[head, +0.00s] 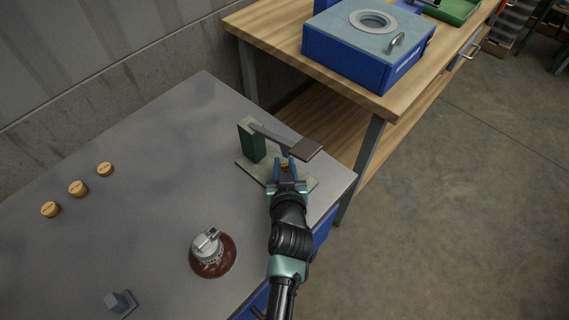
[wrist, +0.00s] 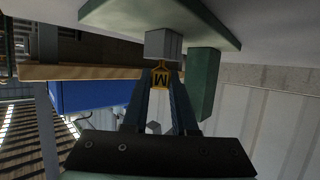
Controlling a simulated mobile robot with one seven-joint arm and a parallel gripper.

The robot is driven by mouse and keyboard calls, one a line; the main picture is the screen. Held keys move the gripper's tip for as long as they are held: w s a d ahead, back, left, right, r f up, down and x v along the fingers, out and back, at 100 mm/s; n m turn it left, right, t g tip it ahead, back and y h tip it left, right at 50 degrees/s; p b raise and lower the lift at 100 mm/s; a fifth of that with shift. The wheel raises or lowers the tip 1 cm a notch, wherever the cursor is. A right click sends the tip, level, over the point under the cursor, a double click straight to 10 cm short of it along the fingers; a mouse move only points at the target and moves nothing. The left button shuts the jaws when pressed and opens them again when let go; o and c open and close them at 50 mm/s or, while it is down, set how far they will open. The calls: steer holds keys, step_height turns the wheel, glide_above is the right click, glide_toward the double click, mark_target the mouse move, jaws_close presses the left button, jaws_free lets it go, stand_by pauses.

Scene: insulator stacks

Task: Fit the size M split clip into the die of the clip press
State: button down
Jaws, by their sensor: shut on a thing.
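The clip press stands near the right edge of the grey table. It has a green post (head: 250,142), a pale green base plate (head: 249,169) and a grey lever (head: 285,138) reaching out to the right. In the wrist view, which looks upside down, a grey block (wrist: 163,44), seemingly the die, sits on the base plate (wrist: 215,20) beside the post (wrist: 204,85). My gripper (head: 287,162) is shut on a yellow clip marked M (wrist: 161,76). The clip appears close in front of the grey block; I cannot tell whether they touch. In the head view my gripper partly hides the clip and the die.
A brown insulator (head: 213,263) with a metal cap stands left of my arm. Three small round tan pieces (head: 77,188) lie at the table's left. A grey block (head: 118,302) is at the front. A wooden bench (head: 283,57) carries a blue box (head: 350,52). The table's middle is clear.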

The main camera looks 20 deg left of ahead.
steer(key=shift+f, duration=0.25)
steer(key=c, duration=0.6)
jaws_free()
